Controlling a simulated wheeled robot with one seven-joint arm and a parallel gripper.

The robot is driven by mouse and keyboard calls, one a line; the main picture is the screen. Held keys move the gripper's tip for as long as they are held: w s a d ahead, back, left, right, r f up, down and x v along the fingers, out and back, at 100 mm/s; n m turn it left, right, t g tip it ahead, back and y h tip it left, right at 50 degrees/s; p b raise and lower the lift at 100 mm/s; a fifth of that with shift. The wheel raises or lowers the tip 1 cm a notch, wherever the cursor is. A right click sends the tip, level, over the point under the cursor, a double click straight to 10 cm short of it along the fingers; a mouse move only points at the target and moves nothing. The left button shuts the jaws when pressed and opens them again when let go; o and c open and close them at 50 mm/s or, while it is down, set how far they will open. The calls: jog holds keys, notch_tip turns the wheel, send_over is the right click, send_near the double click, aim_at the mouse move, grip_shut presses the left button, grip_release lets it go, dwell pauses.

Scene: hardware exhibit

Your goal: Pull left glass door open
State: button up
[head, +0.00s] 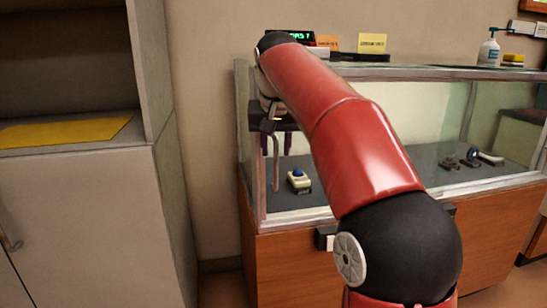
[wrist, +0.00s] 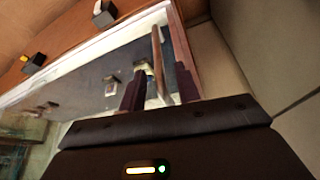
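The left glass door (head: 290,206) is in the front of a glass display case, partly hidden by my red arm in the head view. It appears closed. Its slim upright metal handle (head: 276,162) is near the door's left edge. My gripper (head: 278,130) is at the upper part of this handle. In the wrist view the handle (wrist: 158,62) stands between the two dark purple fingers of my gripper (wrist: 159,88). The fingers are apart, with visible gaps beside the handle, so my gripper looks open around it. Contact with the handle cannot be told.
A device with a blue button (head: 299,181) sits inside the case. Black knobs (head: 325,238) stick out from the wooden base below. A grey cabinet (head: 95,215) stands at left, with a narrow floor gap before the case. A bottle (head: 489,48) stands on top.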

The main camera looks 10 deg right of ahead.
jog(key=shift+x, duration=1.25)
grip_shut()
